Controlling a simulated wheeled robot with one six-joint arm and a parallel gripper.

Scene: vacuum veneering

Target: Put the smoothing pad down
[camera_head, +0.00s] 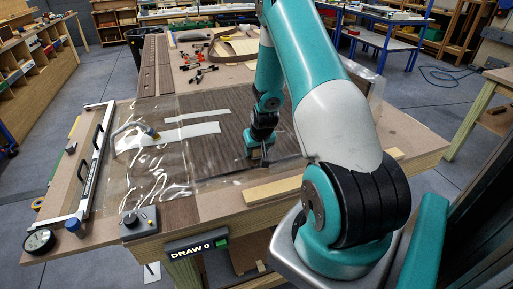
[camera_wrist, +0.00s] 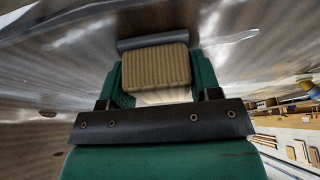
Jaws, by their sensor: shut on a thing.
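My gripper (camera_head: 256,148) is low over the dark veneer panel (camera_head: 222,152) on the bench, near the right part of the clear film (camera_head: 160,175). It is shut on the smoothing pad, which is small and partly hidden in the head view. In the wrist view a beige ribbed block (camera_wrist: 155,68) shows at the jaws, with a grey rounded bar (camera_wrist: 152,38) at its far edge; I cannot tell which part of these is the pad. Whether the pad touches the surface is unclear.
Pale strips (camera_head: 180,134) and a hose fitting (camera_head: 150,132) lie on the film. A long metal bar (camera_head: 95,165) runs along the left side. A gauge (camera_head: 39,241) and a control box (camera_head: 139,222) sit at the front left. Clamps (camera_head: 200,73) lie at the back. A wooden batten (camera_head: 272,190) is at the front.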

